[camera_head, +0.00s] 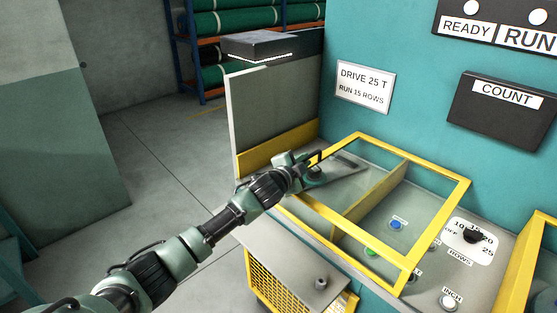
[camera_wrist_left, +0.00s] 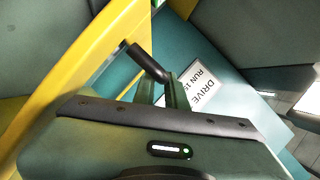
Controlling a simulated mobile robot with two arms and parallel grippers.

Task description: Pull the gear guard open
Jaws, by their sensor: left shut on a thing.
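The gear guard appears as a yellow frame (camera_head: 420,160) with a clear panel, beside the teal machine wall. Its black handle (camera_head: 317,155) is at the frame's far left corner; the handle also shows in the left wrist view (camera_wrist_left: 148,62), close to the yellow edge. My left gripper (camera_head: 309,163) has reached this corner. Its two green fingers (camera_wrist_left: 162,88) are shut on the handle, and its fingertips are partly hidden behind it. I cannot tell from these frames how far the guard stands open. My right gripper is not in view.
A rotary ROWS dial (camera_head: 473,236), a blue button (camera_head: 396,224), a green button (camera_head: 371,252) and an INCH button (camera_head: 448,301) sit near the guard. A grey upright panel (camera_head: 272,110) stands behind my gripper. The floor (camera_head: 150,150) at left is clear.

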